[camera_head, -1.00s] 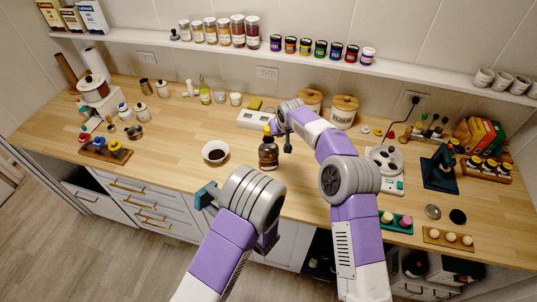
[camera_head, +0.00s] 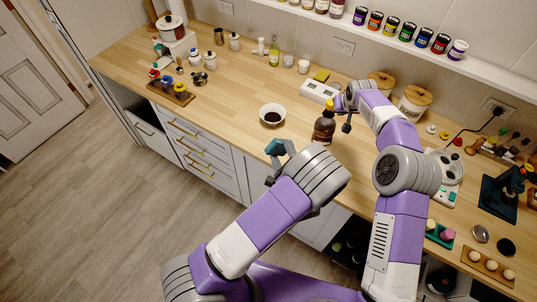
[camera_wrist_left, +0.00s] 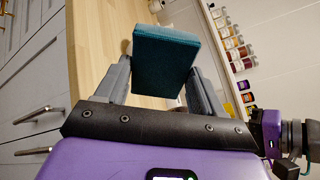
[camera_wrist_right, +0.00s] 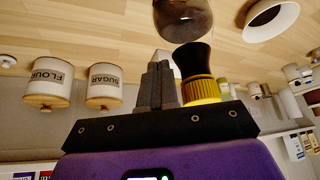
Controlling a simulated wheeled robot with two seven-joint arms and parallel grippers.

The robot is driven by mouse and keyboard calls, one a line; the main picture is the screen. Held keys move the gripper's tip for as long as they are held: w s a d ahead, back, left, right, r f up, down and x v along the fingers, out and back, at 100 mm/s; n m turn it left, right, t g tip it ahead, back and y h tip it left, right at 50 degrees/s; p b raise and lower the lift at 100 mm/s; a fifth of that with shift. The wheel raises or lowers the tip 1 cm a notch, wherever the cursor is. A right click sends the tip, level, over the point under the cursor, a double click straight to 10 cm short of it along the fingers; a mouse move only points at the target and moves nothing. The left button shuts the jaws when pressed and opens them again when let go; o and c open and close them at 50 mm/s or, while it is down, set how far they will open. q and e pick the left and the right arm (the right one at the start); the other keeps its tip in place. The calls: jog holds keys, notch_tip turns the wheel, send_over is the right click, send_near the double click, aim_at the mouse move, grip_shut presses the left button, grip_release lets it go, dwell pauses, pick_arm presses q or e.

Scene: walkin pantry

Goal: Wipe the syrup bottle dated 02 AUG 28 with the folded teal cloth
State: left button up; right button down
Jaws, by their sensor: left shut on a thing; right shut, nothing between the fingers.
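The brown syrup bottle (camera_head: 325,128) with a yellow collar stands upright on the wooden counter. Its date is not readable. My left gripper (camera_head: 279,148) is shut on the folded teal cloth (camera_wrist_left: 166,62), which sits between its fingers. It holds the cloth by the counter's front edge, left of the bottle and apart from it. My right gripper (camera_wrist_right: 158,82) is shut and empty. Its fingers are close beside the bottle's black neck and yellow collar (camera_wrist_right: 202,89) in the right wrist view; whether they touch cannot be told.
A white bowl (camera_head: 272,115) with dark contents stands left of the bottle. A white switch box (camera_head: 319,92) and lidded flour (camera_head: 414,101) and sugar canisters stand behind. A scale and a dark teal stand (camera_head: 498,197) are at right.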

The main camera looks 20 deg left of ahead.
aim_at(323, 130)
pick_arm(q)
jog(key=w+d+f+m+t+h, duration=0.1)
jog(key=w+d+f+m+h, duration=0.1)
jog(key=w+d+m+h, duration=0.3)
jog(key=w+d+f+m+t+h, duration=0.1)
jog(key=d+f+m+h, duration=0.1)
jog(key=d+m+h, duration=0.4)
jog(key=shift+w+d+f+m+y, duration=0.15)
jog(key=shift+w+y, duration=0.2)
jog(key=shift+w, duration=0.6)
jog(key=shift+w+d+m+y, duration=0.2)
jog(key=shift+w+y, duration=0.1)
jog(key=shift+w, duration=0.7)
jog(key=shift+w+d+f+m+y, duration=0.15)
jog(key=shift+w+y, duration=0.2)
jog(key=shift+w, duration=0.6)
jog(key=shift+w+a, duration=0.2)
jog(key=shift+w, duration=0.8)
jog(key=shift+d+r, duration=0.1)
jog(key=shift+w+d, duration=0.15)
jog(key=shift+d, duration=0.7)
jog(key=shift+w+d, duration=0.1)
jog(key=shift+d, duration=0.75)
jog(key=shift+a, duration=0.1)
jog(key=shift+s+a, duration=0.1)
jog(key=shift+a, duration=1.65)
